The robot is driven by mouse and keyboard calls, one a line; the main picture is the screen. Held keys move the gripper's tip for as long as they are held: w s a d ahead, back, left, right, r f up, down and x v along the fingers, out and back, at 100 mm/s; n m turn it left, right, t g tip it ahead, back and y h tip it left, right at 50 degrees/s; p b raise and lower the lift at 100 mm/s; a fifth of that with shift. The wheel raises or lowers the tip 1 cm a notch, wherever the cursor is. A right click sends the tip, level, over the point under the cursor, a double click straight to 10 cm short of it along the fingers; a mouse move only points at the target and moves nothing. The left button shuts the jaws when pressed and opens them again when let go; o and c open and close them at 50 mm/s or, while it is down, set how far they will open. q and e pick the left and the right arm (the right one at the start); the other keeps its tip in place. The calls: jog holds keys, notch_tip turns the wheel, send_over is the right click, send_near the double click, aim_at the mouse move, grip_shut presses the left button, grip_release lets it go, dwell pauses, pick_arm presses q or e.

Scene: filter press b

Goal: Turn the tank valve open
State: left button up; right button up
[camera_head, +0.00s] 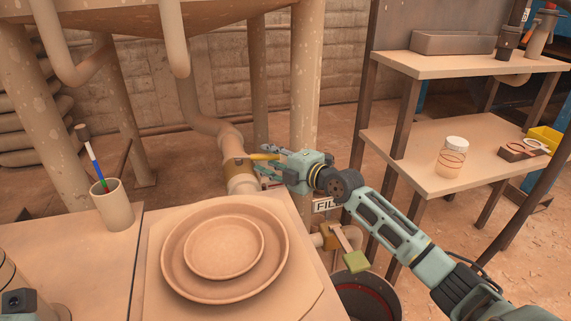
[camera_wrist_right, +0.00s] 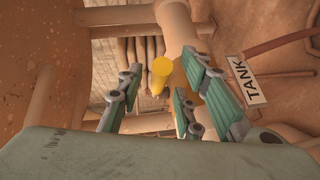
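The tank valve's yellow handle (camera_head: 265,156) sits on a brass-coloured valve body (camera_head: 237,168) in the pipe below the tank. My right gripper (camera_head: 264,162) reaches in from the right, its fingers around the handle. In the right wrist view the yellow handle (camera_wrist_right: 160,75) stands between the spread fingers (camera_wrist_right: 160,100), with gaps on both sides. The right gripper looks open. A "TANK" sign (camera_wrist_right: 248,80) hangs beside the pipe in that view. My left gripper's fingers are out of view; a teal part, probably of my left arm, shows at the lower left corner.
A round plate (camera_head: 165,255) lies on the table before me. A second valve with a green-ended lever (camera_head: 356,262) and a partly hidden sign is below my right arm, above a dark bucket (camera_head: 368,300). Shelves (camera_head: 455,65) stand right.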

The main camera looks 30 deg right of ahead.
jog(key=v, duration=1)
jog(key=shift+s, duration=0.35)
jog(key=shift+c, duration=0.5)
